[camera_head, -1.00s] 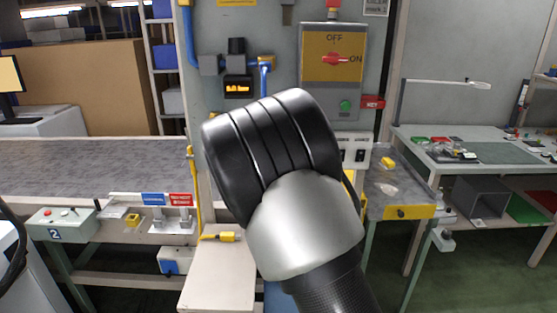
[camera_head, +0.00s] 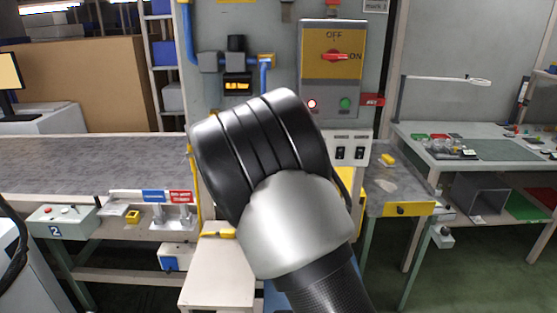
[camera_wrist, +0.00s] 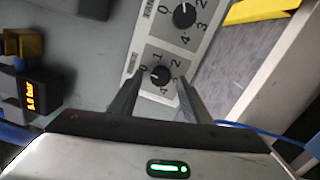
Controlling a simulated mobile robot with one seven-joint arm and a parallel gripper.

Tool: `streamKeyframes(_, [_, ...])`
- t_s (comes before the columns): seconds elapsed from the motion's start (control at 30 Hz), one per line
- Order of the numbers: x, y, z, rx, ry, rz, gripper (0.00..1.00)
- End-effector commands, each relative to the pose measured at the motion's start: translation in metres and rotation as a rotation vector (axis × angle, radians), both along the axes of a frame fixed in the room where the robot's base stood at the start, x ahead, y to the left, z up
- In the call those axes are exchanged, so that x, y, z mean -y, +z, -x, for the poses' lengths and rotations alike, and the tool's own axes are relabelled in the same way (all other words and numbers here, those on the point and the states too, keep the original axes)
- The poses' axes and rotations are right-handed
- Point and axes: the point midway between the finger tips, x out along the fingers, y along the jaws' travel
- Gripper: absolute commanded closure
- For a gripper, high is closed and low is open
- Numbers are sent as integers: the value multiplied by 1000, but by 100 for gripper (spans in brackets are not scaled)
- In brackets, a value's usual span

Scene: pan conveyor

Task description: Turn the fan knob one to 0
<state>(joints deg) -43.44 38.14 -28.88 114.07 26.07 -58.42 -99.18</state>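In the wrist view, two black round knobs sit on a pale plate with number dials: an upper knob (camera_wrist: 185,15) and a lower knob (camera_wrist: 160,76). Part of a label reading like FAN shows beside the upper knob; the lower knob's label is too small to read, so I cannot tell which is fan knob one. My gripper (camera_wrist: 160,82) is open, its two fingers apart on either side of the lower knob in the picture. Contact with it and the knob's exact setting are unclear.
A yellow switch box (camera_head: 333,55) with a red OFF/ON handle is above right, with a rocker-switch panel (camera_head: 348,150) below. An orange display (camera_wrist: 42,95) is left in the wrist view. A grey conveyor (camera_head: 95,165) lies left and a workbench (camera_head: 480,150) right.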

Motion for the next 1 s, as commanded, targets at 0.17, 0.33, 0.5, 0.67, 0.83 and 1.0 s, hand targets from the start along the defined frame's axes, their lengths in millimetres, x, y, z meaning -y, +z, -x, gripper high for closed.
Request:
streamKeyframes(0.17, [0,0,0,0,0,-1,56])
streamKeyframes(0.33, [-1,-1,9,-1,1,-1,56])
streamKeyframes(0.5, [-3,-3,39,-4,2,-1,56])
streamKeyframes(0.67, [-4,-5,79,-4,3,-1,56])
streamKeyframes(0.83, [-5,-8,120,-3,3,-1,56])
streamKeyframes(1.0, [-6,-10,152,-2,3,-1,56])
